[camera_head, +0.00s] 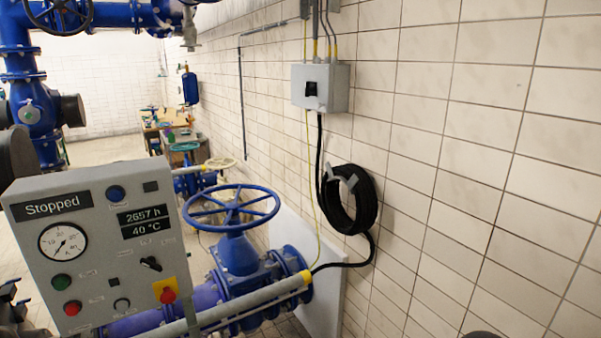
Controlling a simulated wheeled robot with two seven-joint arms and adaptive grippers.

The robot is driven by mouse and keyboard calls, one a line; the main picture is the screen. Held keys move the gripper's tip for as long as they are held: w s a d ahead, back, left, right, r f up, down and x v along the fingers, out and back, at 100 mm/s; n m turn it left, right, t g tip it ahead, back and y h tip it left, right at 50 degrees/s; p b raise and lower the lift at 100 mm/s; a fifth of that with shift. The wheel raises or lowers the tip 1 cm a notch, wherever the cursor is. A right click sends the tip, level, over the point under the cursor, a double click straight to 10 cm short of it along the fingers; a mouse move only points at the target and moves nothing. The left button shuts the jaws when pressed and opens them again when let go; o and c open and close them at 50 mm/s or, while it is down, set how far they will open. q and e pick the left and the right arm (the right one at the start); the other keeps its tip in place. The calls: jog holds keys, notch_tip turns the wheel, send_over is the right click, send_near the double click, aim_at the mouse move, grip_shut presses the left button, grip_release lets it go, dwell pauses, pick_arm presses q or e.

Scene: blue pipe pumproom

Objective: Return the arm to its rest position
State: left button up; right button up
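A dark mechanical part at the lower left edge looks like my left gripper (12,308). It is cut off by the frame and partly behind the grey control panel, so its fingers cannot be made out. A dark rounded arm part also shows at the left edge, beside the panel's top corner. My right gripper is not in view; only a small dark shape, perhaps part of my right arm, shows at the bottom edge right of centre. I see nothing held.
The grey control panel (146,210) reads "Stopped", "2657 h" and "40 °C". A blue handwheel valve (238,252) stands right of it on blue piping. A switch box (336,88) and a coiled black hose (368,205) are on the tiled wall. The space at right before the wall looks clear.

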pick_arm(q)
jog(key=s+d+f+m+g+h, duration=0.1)
jog(key=s+d+f+g, duration=0.1)
jog(key=f, duration=0.4)
jog(key=s+d+f+m+g+h, duration=0.1)
jog(key=s+d+f+h, duration=0.15)
jog(key=f, duration=0.35)
jog(key=s+d+f+m+g+h, duration=0.1)
jog(key=s+d+f+g, duration=0.3)
jog(key=s+f, duration=0.5)
jog(key=s+d+f+m+g+h, duration=0.2)
jog(key=s+d+f+g, duration=0.3)
jog(key=s+f, duration=0.4)
jog(key=s+d+m, duration=0.1)
jog(key=s, duration=0.3)
jog(key=shift+d+f, duration=0.15)
jog(key=shift+f, duration=0.05)
jog(key=shift+h, duration=0.25)
jog(key=shift+c, duration=0.5)
